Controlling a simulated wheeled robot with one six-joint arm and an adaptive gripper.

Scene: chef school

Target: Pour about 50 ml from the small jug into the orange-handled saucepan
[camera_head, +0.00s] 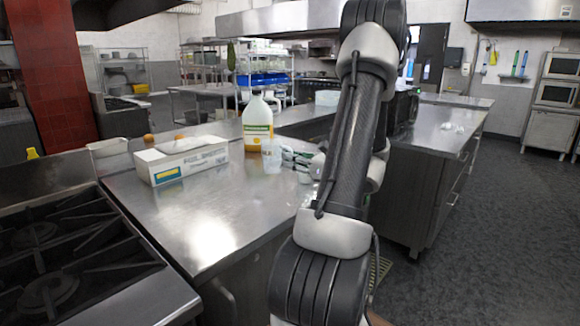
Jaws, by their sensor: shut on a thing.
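The small jug (271,157) is a clear, pale vessel over the steel counter, in front of the big white bottle. It looks roughly upright; its contents are too small to make out. My gripper (284,156) comes in from the right and is shut on the jug's right side. My arm hides part of the gripper and the counter to its right. I cannot make out the orange-handled saucepan in this view.
A white carton box (181,160) stands on the counter (215,225) left of the jug. A large white bottle with a yellow label (257,124) stands behind the jug. A gas stove (70,260) is at the left. The counter's front is clear.

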